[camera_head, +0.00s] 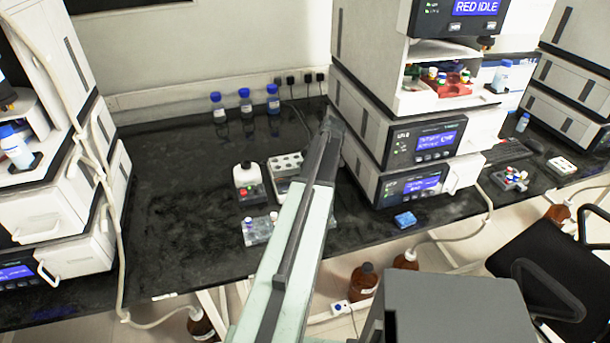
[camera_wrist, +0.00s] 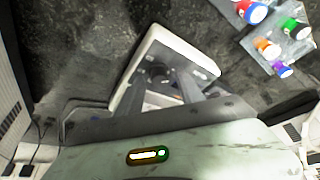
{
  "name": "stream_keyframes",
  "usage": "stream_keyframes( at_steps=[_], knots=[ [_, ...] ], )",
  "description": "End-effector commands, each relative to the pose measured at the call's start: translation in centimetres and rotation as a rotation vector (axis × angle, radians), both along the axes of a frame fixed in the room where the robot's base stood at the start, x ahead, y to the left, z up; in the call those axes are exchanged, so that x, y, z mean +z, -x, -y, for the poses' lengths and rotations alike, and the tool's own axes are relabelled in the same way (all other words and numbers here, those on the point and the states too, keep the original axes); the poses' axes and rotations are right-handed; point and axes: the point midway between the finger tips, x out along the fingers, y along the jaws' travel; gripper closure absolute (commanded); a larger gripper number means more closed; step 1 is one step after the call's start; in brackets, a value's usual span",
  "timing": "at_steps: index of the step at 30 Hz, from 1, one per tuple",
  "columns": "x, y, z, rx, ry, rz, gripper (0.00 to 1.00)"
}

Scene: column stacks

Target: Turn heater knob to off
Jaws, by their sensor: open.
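In the wrist view, a white-edged device with a dark flat top (camera_wrist: 195,68) lies tilted in the picture just beyond my gripper (camera_wrist: 163,88). A small dark round part near its middle could be a knob, but I cannot tell its setting. My gripper's grey fingers are apart, with nothing held between them, and they overlap the device in the picture; I cannot tell whether they touch. In the head view, a small white device with red and green marks (camera_head: 246,190) stands on the bench, left of my arm. My arm hides part of the bench, and my fingertips are not clear there.
Blue-capped bottles (camera_head: 245,102) stand at the back. A tall instrument stack (camera_head: 400,140) bounds the right. The bench's left part is clear.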

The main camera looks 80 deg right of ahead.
Motion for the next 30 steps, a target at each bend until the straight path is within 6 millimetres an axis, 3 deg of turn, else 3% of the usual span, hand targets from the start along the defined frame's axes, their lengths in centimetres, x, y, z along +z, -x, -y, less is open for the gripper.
stream_keyframes(
  at_steps=[5,15,30],
  knots=[
    [1.8,0.5,-0.2,-0.001,0.0,0.0,0.56],
    [7.2,2.5,-0.9,0.0,0.0,0.001,0.56],
    [7.1,2.7,-1.0,0.0,0.0,0.001,0.56]
  ],
)
